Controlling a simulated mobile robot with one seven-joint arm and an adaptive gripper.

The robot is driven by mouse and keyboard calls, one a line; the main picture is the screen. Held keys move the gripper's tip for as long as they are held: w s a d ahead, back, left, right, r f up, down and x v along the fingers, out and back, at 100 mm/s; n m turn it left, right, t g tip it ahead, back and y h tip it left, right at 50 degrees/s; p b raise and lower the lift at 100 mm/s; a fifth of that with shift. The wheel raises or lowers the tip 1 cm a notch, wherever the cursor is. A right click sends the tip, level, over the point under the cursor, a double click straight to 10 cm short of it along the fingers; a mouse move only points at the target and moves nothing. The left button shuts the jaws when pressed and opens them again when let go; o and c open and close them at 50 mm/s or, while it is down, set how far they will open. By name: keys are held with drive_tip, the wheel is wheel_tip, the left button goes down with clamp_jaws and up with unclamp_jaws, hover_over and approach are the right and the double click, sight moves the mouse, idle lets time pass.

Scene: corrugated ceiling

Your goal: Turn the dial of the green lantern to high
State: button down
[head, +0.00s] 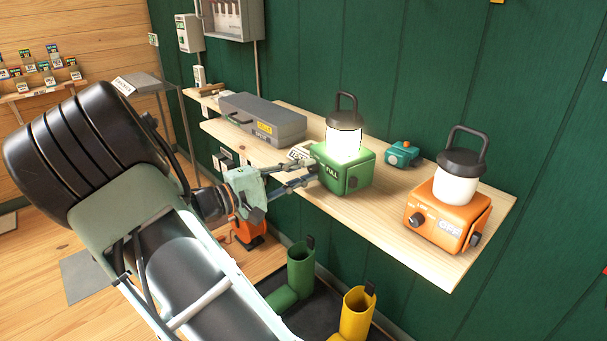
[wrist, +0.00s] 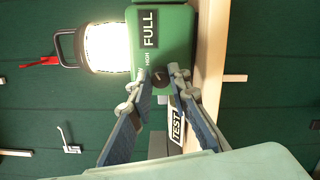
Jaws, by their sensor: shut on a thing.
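The green lantern (head: 353,157) stands on the wooden shelf with its lamp glowing white and its black handle up. In the wrist view its green body (wrist: 177,35) lies sideways, with a "FULL" label and small "HIGH" lettering beside the black dial (wrist: 160,77). My gripper (wrist: 158,77) is at the front of the lantern, its two fingertips shut on the dial from both sides. In the head view my gripper (head: 314,170) reaches in from the left. The dial's pointer is too small to read, and the dial is hidden in the head view.
An orange lantern (head: 442,212) stands on the right of the shelf (head: 400,252), with a small teal object (head: 402,154) behind. A grey case (head: 262,120) lies to the left. A "TEST" label (wrist: 177,125) is close below my fingers. Green and yellow boots (head: 357,315) stand below.

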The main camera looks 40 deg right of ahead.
idle(0.4)
drive_tip(key=c, duration=1.8)
unclamp_jaws()
drive_tip(key=shift+a, duration=0.1)
drive_tip(key=a, duration=1.1)
drive_tip(key=shift+w+a, duration=0.4)
drive_tip(key=shift+w, duration=0.05)
